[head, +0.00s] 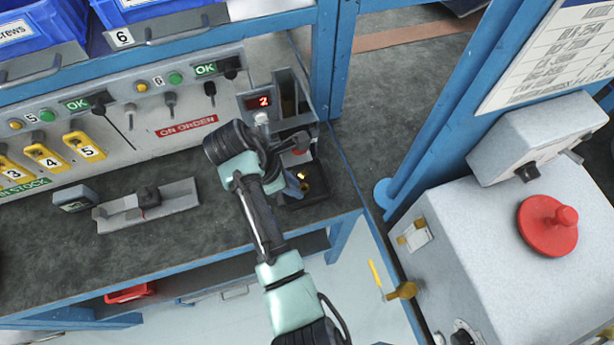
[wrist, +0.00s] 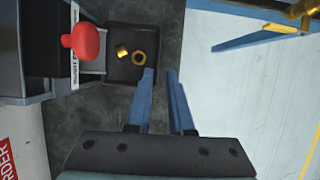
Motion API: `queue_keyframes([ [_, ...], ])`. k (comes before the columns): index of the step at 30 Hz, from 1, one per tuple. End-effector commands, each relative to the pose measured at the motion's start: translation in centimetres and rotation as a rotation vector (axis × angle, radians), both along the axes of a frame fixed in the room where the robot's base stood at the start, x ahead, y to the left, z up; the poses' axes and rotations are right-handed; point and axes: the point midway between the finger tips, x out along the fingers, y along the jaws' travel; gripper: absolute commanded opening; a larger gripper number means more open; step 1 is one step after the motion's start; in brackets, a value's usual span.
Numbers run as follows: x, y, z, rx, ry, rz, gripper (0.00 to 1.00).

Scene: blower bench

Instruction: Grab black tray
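The black tray (wrist: 129,76) is a small square dark tray on the grey bench top. In the wrist view it lies beyond my fingertips, up and to the left, with a brass plug-like part (wrist: 121,51) and a brass ring (wrist: 139,59) in it. In the head view the tray (head: 318,187) sits near the bench's front right edge, partly hidden by my arm. My gripper (wrist: 160,73) is open with nothing between its blue fingers. The left finger overlaps the tray's lower right corner in the wrist view, the right finger is beside it; I cannot tell contact.
A red knob (wrist: 82,42) stands over the back of the tray, below a station with a red display (head: 259,102). A grey fixture (head: 148,204) lies on the bench at left. A grey machine with a red handwheel (head: 548,225) stands at right.

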Motion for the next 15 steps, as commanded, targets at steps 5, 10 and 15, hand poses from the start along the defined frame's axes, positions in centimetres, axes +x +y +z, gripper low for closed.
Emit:
queue_keyframes([
  [5, 0.4, -1.2, -2.9, 0.0, -0.001, -0.003, 0.2],
  [10, 0.6, -1.5, -3.9, 0.002, -0.005, -0.003, 0.2],
  [15, 0.6, -2.0, -5.7, 0.001, -0.002, -0.003, 0.2],
])
